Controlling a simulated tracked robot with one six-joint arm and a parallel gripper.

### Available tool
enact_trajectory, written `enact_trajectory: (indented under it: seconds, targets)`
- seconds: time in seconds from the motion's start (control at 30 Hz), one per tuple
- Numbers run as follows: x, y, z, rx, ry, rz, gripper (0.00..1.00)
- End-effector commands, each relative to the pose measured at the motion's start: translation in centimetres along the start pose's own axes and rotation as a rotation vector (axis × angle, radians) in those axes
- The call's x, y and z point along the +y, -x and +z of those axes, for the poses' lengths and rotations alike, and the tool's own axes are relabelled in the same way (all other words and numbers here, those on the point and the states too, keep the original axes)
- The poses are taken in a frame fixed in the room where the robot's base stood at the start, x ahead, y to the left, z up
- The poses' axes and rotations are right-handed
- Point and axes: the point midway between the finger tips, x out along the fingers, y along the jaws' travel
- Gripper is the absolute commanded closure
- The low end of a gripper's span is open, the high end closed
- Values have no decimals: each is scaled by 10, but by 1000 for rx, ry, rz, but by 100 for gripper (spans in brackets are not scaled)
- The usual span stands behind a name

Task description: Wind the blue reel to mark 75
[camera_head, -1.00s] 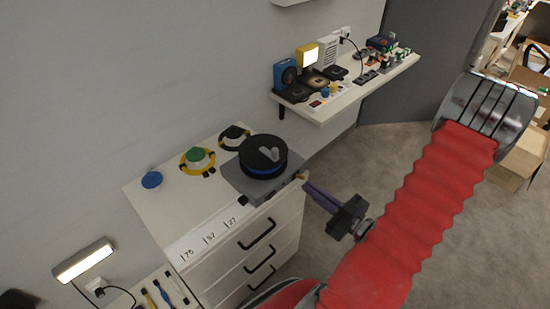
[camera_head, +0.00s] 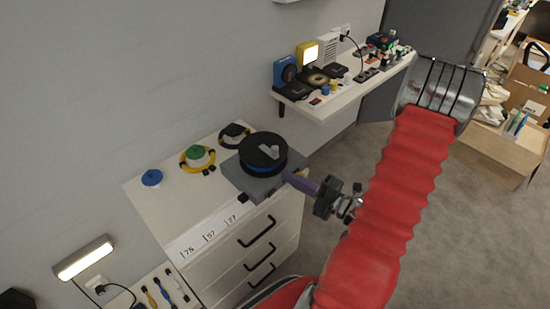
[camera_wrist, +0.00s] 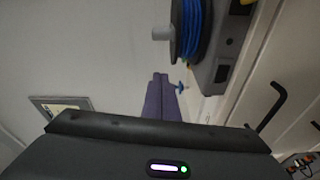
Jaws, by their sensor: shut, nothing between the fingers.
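The blue reel (camera_head: 263,155) is a black-topped drum with a blue band. It sits on a grey base (camera_head: 236,178) on the white cabinet's top. A light grey crank knob (camera_head: 270,151) stands up from its top. In the wrist view, blue windings (camera_wrist: 192,30) and the knob (camera_wrist: 162,33) show. My gripper (camera_head: 288,177) has purple fingers, which are shut and empty. Its tips are beside the base's right edge, below the reel; contact cannot be told. The fingers also show in the wrist view (camera_wrist: 163,96). A label reading 75 (camera_head: 188,252) is at the cabinet's front left edge.
Labels 57 (camera_head: 210,235) and 77 (camera_head: 231,218) lie along the same edge. A blue disc (camera_head: 151,177), a green-topped yellow coil (camera_head: 197,157) and a black coil (camera_head: 235,135) lie on the cabinet (camera_head: 165,212). A crowded shelf (camera_head: 325,112) is behind. Open floor lies right.

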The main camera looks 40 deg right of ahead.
Motion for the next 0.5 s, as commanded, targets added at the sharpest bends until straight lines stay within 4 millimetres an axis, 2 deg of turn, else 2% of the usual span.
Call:
enact_trajectory:
  seconds: [0.2, 0.5]
  targets:
    - [0, 0, 0, -1, 140, 0, 100]
    - [0, 0, 0, -1, 145, 0, 100]
